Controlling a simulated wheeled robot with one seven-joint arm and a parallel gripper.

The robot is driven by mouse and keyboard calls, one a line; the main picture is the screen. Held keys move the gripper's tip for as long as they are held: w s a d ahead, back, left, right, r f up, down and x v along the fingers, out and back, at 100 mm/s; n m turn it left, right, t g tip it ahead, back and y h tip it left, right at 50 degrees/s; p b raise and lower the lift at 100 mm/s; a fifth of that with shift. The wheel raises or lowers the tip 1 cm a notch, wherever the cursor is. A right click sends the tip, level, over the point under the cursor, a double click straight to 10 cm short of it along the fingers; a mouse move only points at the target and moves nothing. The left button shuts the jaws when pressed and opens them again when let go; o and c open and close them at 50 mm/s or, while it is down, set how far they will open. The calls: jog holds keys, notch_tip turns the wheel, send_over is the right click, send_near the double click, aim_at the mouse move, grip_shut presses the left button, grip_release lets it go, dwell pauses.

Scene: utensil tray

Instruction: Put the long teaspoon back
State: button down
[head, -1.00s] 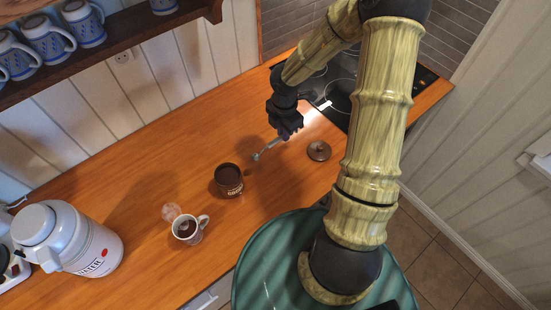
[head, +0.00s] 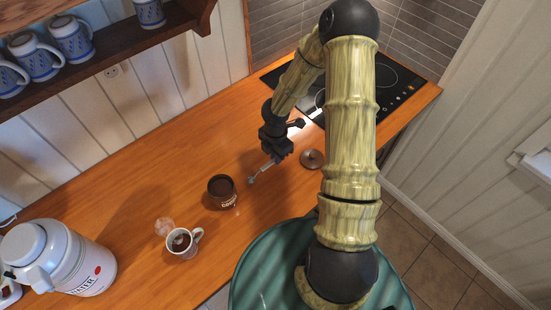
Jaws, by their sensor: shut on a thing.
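My gripper (head: 275,153) is shut on the long teaspoon (head: 263,172) and holds it tilted, with its bowl end pointing down and to the left. The teaspoon's bowl is just right of the brown coffee jar (head: 223,201), apart from it. Much of the spoon's handle is hidden by the gripper. I cannot tell exactly how high the bowl is above the counter. No utensil tray can be made out in this view.
The wooden counter (head: 130,185) has free room behind the jar. A white mug (head: 186,252) with dark contents stands left of the jar, beside a clear round item (head: 164,226). A brown lid (head: 311,159) lies right of my gripper. A water dispenser (head: 62,258) stands at left.

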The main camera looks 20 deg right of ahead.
notch_tip(320, 180, down, 2)
jog(key=shift+f, duration=0.15)
jog(key=c, duration=1.4)
grip_release()
jog(key=shift+c, duration=0.2)
notch_tip(320, 180, up, 12)
